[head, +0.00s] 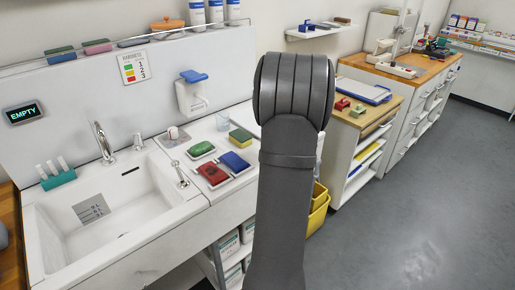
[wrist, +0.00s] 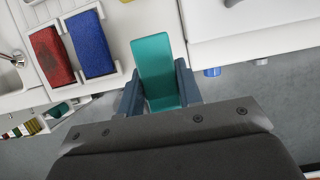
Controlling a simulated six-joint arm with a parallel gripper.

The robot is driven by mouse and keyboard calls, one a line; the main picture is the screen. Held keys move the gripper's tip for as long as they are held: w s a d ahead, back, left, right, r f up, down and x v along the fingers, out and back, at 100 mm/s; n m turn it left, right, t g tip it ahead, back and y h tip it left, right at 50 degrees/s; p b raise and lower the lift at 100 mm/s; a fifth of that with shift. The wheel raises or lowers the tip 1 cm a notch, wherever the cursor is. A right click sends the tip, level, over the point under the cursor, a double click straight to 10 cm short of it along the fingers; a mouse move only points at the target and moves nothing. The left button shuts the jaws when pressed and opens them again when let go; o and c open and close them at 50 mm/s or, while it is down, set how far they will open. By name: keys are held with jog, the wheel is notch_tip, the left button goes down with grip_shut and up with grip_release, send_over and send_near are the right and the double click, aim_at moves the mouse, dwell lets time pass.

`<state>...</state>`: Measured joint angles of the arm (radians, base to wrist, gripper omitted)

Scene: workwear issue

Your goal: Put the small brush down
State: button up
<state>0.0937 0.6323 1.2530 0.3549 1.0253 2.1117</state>
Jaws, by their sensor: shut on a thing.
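In the wrist view my gripper (wrist: 158,90) is shut on a teal block-like thing, which I take to be the small brush (wrist: 153,58). It sticks out beyond the fingers, above a white surface and a darker gap. No bristles show. In the head view my arm hides the gripper and the brush. The white counter (head: 222,196) beside the sink bears a red block (head: 212,175), a blue block (head: 235,162) and a green block (head: 201,148) in white trays. The red block (wrist: 51,56) and blue block (wrist: 91,45) lie left of my gripper in the wrist view.
The sink (head: 105,222) is on the left, with a teal holder (head: 58,180) of white-handled items at its edge. A yellow bin (head: 318,208) is below right.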

jog(key=w+a+f, duration=0.1)
jog(key=a, duration=0.1)
jog(key=w+a+f, duration=0.1)
jog(key=a+f, duration=0.1)
jog(key=a, duration=0.1)
jog(key=shift+w+a+f, duration=0.35)
jog(key=shift+w+f, duration=0.05)
jog(key=shift+f, duration=1.95)
jog(key=shift+f, duration=0.15)
jog(key=o, duration=0.9)
jog(key=v, duration=1.2)
